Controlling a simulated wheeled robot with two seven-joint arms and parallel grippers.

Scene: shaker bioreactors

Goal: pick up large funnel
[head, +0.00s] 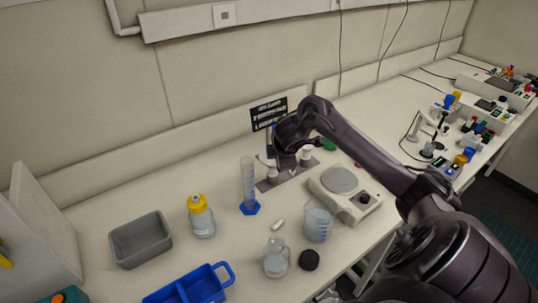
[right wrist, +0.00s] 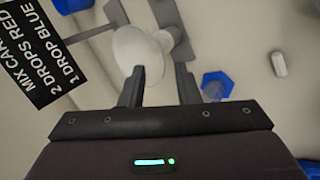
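A white, round, funnel-like piece (right wrist: 138,52), which looks like the large funnel, shows in the right wrist view. It lies just beyond my right gripper (right wrist: 160,76), nearer its left finger. A smaller white piece (right wrist: 164,40) is beside it. The fingers are apart with nothing seen between them; whether a finger touches the funnel I cannot tell. In the head view my right gripper (head: 283,160) is over a grey stand (head: 266,186) at the back of the bench, and the gripper hides much of what stands there. My left gripper is not in view.
A measuring cylinder with blue base (head: 249,185) stands just left of the stand. A scale (head: 345,190) and a beaker (head: 317,222) are to the right and front. A yellow-capped bottle (head: 201,216), grey bin (head: 140,240) and blue tray (head: 193,286) are left. A black sign (head: 268,113) is behind.

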